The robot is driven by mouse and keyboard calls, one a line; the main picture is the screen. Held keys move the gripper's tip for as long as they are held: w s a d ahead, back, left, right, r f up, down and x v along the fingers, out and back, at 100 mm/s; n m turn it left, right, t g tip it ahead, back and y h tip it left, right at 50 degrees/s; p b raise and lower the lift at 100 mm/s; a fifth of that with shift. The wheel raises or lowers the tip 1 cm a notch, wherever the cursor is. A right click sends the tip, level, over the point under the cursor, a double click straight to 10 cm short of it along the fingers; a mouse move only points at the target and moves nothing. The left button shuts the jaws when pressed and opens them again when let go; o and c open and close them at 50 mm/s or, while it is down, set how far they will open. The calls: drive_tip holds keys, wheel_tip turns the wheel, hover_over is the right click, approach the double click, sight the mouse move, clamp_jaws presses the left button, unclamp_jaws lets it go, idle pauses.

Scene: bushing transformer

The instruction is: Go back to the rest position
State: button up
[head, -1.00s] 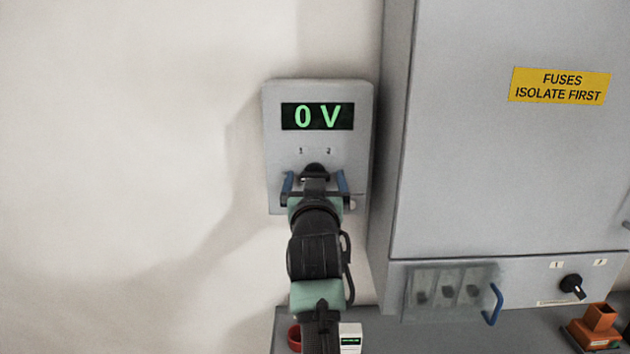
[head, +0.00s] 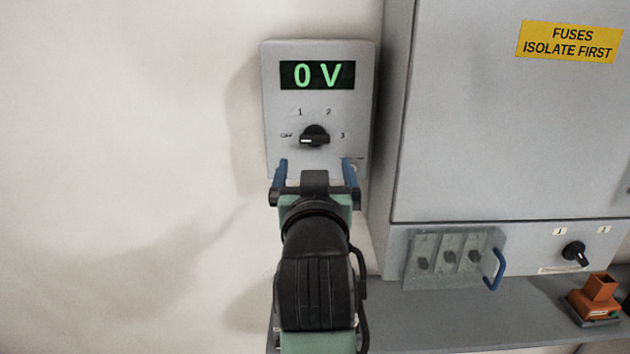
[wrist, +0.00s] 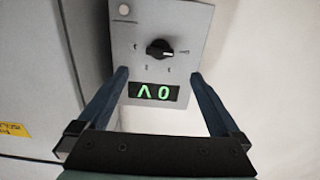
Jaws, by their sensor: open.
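My gripper (head: 315,172) is open and empty, with its two blue fingers spread apart. In the head view it is in front of the lower part of the grey wall panel (head: 272,110), below the black rotary knob (head: 314,136). The knob's white mark points left, at the OFF label. The panel's display (head: 317,75) reads 0 V in green. In the wrist view the panel (wrist: 198,52) appears upside down beyond the fingers (wrist: 162,95). The knob (wrist: 159,49) shows between and beyond the fingertips there, clear of them.
A large grey cabinet (head: 480,140) with a yellow fuse label (head: 568,42) stands close on the right. Below are a clear fuse cover (head: 450,258) with a blue handle (head: 495,270) and a second knob (head: 574,253). An orange part (head: 601,296) sits on the grey shelf (head: 450,320). The left wall is bare.

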drive_tip(key=shift+s, duration=0.8)
drive_tip(key=s+r+t, duration=0.9)
drive_tip(key=s+r, duration=1.2)
drive_tip(key=r, duration=0.2)
drive_tip(key=shift+w+a, duration=0.1)
